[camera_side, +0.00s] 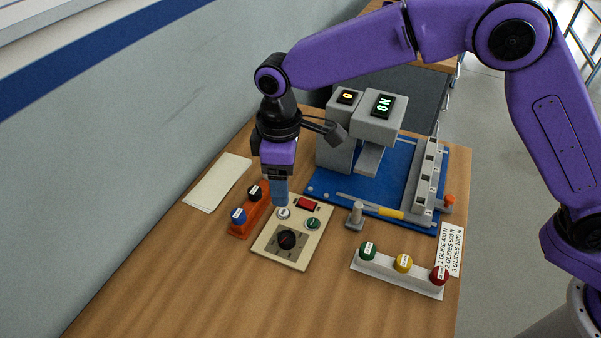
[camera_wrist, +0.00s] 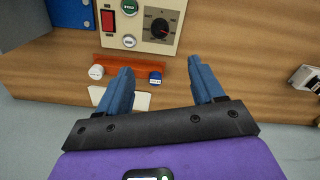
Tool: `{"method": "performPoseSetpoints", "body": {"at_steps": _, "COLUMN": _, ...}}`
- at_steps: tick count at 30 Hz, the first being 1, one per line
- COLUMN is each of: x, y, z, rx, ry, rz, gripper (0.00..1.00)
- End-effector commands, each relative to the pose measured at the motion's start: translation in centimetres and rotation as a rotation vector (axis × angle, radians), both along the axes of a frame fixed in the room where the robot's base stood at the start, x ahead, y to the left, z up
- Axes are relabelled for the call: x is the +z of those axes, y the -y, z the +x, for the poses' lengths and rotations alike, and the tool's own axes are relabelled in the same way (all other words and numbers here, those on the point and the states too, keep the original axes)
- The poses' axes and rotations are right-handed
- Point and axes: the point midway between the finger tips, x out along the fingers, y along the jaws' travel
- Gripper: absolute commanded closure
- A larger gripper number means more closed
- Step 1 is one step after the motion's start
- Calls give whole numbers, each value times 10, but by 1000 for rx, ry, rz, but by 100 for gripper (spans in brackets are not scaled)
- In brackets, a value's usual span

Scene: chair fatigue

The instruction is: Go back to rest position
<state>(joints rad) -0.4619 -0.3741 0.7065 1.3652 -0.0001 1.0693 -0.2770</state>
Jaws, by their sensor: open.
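My gripper (camera_side: 279,192) hangs with its blue fingers pointing down, by the upper left edge of the beige control panel (camera_side: 268,250). In the wrist view my gripper (camera_wrist: 159,72) has its two fingers wide apart with nothing between them. The panel carries a black dial (camera_side: 287,239), a red switch (camera_side: 308,204), a white button (camera_side: 283,213) and a green button (camera_side: 312,224). I cannot tell from the side view how high the fingertips are above the table.
An orange holder (camera_side: 241,229) with blue and black knobs stands close left of the gripper. A grey machine (camera_side: 375,127) on a blue base stands behind right. A white strip (camera_side: 385,274) with green, yellow and red knobs lies in front. Paper (camera_side: 217,181) lies left; front-left wood is clear.

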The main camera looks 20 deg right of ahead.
Motion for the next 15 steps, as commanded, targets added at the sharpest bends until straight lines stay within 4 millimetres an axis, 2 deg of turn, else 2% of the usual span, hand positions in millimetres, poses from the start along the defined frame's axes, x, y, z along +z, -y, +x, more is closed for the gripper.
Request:
{"method": "performPoseSetpoints", "body": {"at_steps": 9, "x": 3, "y": 5, "z": -3, "rx": 0, "ry": 0, "rz": 1, "gripper": 33}}
{"method": "performPoseSetpoints", "body": {"at_steps": 11, "x": 8, "y": 11, "z": -7, "rx": 0, "ry": 2, "rz": 1, "gripper": 33}}
{"method": "performPoseSetpoints", "body": {"at_steps": 15, "x": 24, "y": 38, "z": -23, "rx": -3, "ry": 3, "rz": 4, "gripper": 33}}
